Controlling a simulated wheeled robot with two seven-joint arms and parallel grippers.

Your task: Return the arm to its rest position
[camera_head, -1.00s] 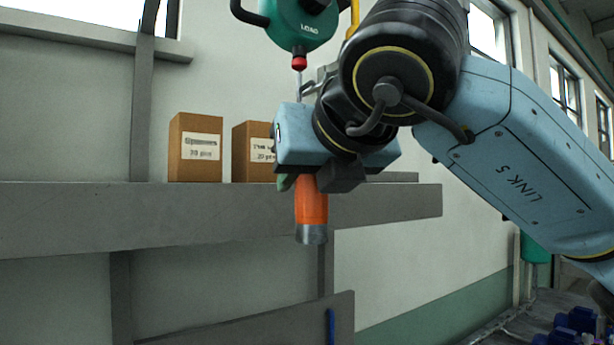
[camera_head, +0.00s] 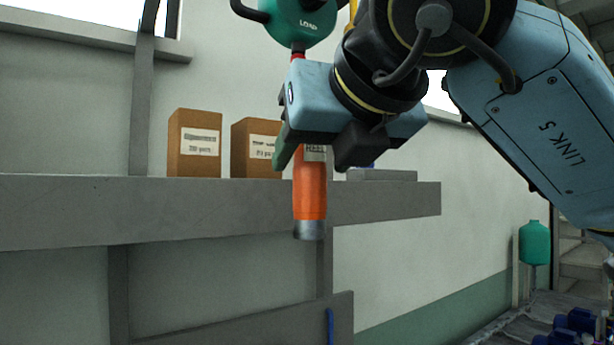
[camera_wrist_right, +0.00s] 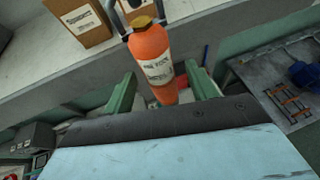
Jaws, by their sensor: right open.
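My right gripper (camera_head: 322,156) is open, with its fingers apart near the upper part of an orange tool (camera_head: 310,191) with a grey metal lower end. The tool hangs upright below a teal balancer (camera_head: 302,22). In the right wrist view, the orange tool (camera_wrist_right: 156,62) shows a white label, beyond and between the green fingertips of my gripper (camera_wrist_right: 162,90), with a gap on each side. My right arm reaches in from the upper right. My left gripper is not in view.
A grey shelf (camera_head: 220,210) crosses the left and holds two cardboard boxes, a left one (camera_head: 194,160) and a right one (camera_head: 250,163). A teal tank (camera_head: 535,242) stands at the right, with blue parts (camera_head: 578,325) below. The wall right of the tool is clear.

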